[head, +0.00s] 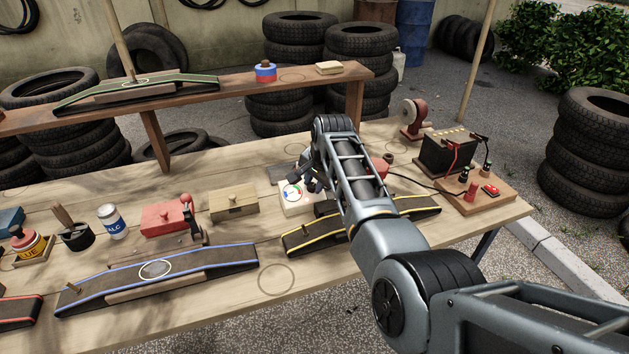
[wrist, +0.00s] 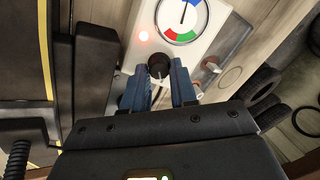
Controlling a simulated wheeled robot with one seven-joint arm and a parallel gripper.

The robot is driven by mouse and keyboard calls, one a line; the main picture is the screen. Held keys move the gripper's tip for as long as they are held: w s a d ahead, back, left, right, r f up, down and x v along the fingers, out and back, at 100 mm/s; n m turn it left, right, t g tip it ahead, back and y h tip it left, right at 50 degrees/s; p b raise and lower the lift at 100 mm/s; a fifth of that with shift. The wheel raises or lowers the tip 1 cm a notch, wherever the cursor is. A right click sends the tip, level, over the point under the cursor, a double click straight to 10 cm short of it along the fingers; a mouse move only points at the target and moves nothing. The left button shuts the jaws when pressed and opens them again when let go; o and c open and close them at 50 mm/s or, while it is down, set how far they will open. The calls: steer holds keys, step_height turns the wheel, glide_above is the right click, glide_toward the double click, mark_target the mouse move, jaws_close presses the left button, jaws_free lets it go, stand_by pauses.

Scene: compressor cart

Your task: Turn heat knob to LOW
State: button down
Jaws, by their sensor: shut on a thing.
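The heat knob (wrist: 158,62) is a round black knob on a white box (wrist: 208,55) below a dial (wrist: 181,17) with red, green and blue segments. My gripper (wrist: 161,76) has its two blue fingers on either side of the knob, shut on it. In the head view the box (head: 290,207) stands at the middle of the workbench, and my gripper (head: 309,179) is at its right side, partly hidden by my arm. The knob is hidden there. I cannot read a LOW mark or the knob's setting.
A yellow-edged ramp (head: 300,240) lies in front of the box, close to my arm. A wooden box (head: 233,203) stands to the left, and a battery (head: 445,153) on a board to the right.

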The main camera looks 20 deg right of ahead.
steer(key=shift+m, duration=0.4)
steer(key=c, duration=0.9)
jaws_free()
steer(key=shift+c, duration=0.2)
steer(key=v, duration=0.8)
steer(key=shift+f, duration=0.1)
